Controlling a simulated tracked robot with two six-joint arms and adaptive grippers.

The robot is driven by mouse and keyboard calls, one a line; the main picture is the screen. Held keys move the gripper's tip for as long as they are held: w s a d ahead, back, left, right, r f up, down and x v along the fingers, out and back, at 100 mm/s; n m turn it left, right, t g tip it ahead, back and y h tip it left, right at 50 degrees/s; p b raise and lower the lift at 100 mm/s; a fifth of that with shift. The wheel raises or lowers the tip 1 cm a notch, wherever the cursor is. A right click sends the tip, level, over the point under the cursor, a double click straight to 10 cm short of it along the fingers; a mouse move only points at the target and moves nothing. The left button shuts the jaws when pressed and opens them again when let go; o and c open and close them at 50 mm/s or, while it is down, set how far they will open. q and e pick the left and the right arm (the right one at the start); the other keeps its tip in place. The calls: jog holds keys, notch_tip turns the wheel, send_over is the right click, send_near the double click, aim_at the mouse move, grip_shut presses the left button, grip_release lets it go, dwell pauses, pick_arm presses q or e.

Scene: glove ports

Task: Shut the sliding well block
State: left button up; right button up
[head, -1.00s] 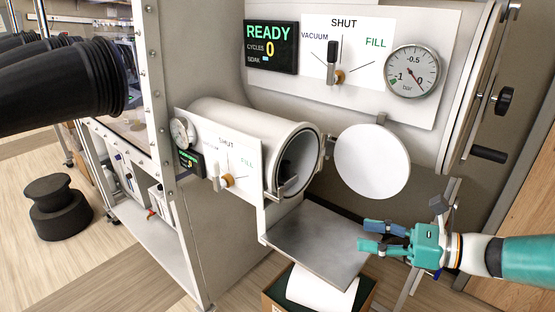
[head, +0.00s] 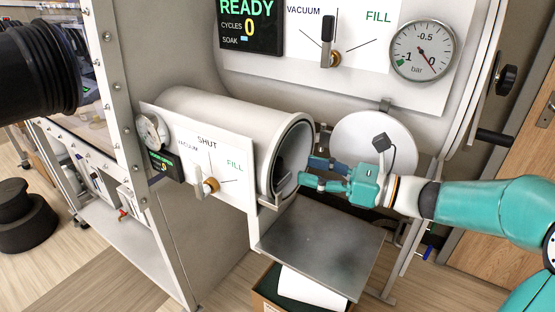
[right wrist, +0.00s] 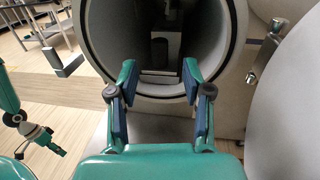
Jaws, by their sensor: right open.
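My right gripper (head: 312,174) is open and empty, with its fingertips at the open round mouth of the small chamber (head: 205,118). In the right wrist view its two fingers (right wrist: 160,85) stand apart, pointing into the chamber's bore (right wrist: 160,22). A dark upright block (right wrist: 159,50) stands deep inside, above a pale ledge (right wrist: 160,76); I cannot tell whether it is the sliding well block. The fingers are apart from it. What looks like my left gripper (right wrist: 52,146) shows small at the left of the right wrist view, its finger state unclear.
A round white door (head: 372,140) stands open, partly behind my right gripper. A grey metal shelf (head: 320,245) lies below the mouth, with a box (head: 262,298) underneath. Panels with a gauge (head: 422,50) and valve levers are above and left. A latch bracket (right wrist: 265,55) sits beside the mouth.

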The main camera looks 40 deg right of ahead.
aim_at(278, 159)
jog(key=x, duration=0.8)
grip_shut()
